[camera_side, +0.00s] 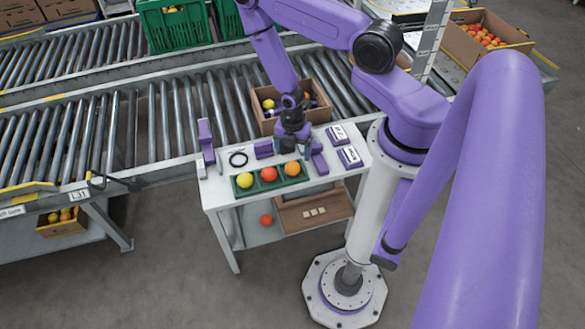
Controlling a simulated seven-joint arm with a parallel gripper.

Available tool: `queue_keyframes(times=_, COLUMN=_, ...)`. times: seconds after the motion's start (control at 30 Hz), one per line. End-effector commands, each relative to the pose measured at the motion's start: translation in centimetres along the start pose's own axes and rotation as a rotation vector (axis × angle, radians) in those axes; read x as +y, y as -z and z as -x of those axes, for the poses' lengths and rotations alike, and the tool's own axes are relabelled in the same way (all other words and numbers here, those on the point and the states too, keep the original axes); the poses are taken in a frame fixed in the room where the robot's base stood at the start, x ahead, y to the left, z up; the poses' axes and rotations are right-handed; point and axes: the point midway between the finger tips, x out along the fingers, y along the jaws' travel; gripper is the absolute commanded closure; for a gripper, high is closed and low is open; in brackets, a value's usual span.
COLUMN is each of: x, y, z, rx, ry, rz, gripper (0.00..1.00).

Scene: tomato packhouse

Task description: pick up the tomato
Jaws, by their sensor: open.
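A green tray (281,183) lies along the front edge of the small white table (214,193). Three round fruits sit in it: a yellow one (245,180) at left, a red tomato (269,174) in the middle and an orange one (292,168) at right. My gripper (294,153) is open and points down just behind the tray, nearest the orange fruit and to the right of the red tomato. No fruit shows between its fingers. The small size hides the exact finger gap. Another red round fruit (266,220) is on the lower shelf.
A cardboard box (267,127) with fruit stands right behind my gripper, by the roller conveyor (140,130). A green crate (178,28) is farther back.

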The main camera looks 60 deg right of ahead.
Motion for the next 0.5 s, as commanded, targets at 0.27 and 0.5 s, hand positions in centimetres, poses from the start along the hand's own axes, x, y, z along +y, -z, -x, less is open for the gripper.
queue_keyframes(times=0.27, x=0.0, y=0.0, z=-1.8, rx=0.0, ry=-0.001, rz=0.0, gripper=0.15)
queue_keyframes(times=0.5, x=0.0, y=0.2, z=-4.0, rx=0.0, ry=0.0, rz=0.001, gripper=0.15)
